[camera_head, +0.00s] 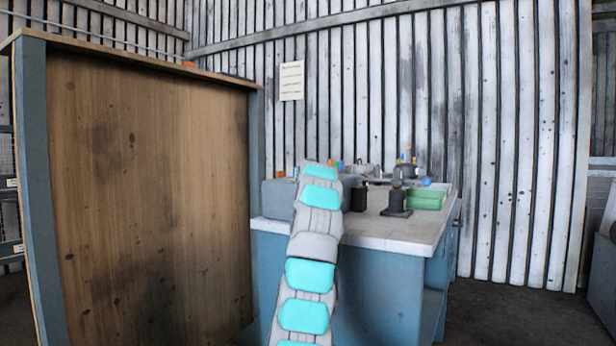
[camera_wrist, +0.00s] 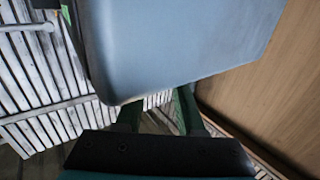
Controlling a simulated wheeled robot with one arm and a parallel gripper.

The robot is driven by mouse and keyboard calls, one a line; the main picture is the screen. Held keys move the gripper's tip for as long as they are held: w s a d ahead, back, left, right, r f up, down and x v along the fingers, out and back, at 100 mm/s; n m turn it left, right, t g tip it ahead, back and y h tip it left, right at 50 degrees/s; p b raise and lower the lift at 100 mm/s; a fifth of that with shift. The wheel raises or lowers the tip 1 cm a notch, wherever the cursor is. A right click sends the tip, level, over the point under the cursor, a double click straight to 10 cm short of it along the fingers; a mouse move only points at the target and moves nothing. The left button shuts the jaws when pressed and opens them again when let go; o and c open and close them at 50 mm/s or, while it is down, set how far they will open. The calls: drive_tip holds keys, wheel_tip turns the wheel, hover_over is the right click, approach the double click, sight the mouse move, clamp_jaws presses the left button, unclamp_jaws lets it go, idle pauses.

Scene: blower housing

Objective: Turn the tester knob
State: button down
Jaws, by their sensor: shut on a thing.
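A grey-blue box (camera_wrist: 180,45), which looks like the tester, fills the upper middle of the wrist view. In the head view the grey box (camera_head: 277,198) stands at the left end of the workbench, partly behind my arm. My gripper (camera_wrist: 157,106) shows two green fingers reaching to the box's lower edge, a gap between them. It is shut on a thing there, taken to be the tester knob. The knob and the fingertips' contact are hidden by the box. In the head view my arm hides the gripper.
The blue workbench (camera_head: 385,237) has a pale top holding a dark stand (camera_head: 396,204), a green tray (camera_head: 426,199) and several small items. A tall wooden panel (camera_head: 150,190) stands close on the left.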

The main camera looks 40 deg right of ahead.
drive_tip(key=shift+w+a+r+m+g+h+p, duration=0.15)
drive_tip(key=shift+m+g+h+p, duration=0.15)
drive_tip(key=shift+h, duration=0.15)
drive_tip(key=shift+w+a+m+g+h+p, duration=0.1)
drive_tip(key=shift+m+g+h+p, duration=0.2)
drive_tip(key=shift+h, duration=0.15)
drive_tip(key=shift+m+g+h+p, duration=0.6)
drive_tip(key=shift+m+h+p, duration=0.1)
drive_tip(key=shift+h+p, duration=0.1)
drive_tip(key=shift+f, duration=0.2)
drive_tip(key=c, duration=0.5)
unclamp_jaws()
drive_tip(key=shift+s, duration=0.1)
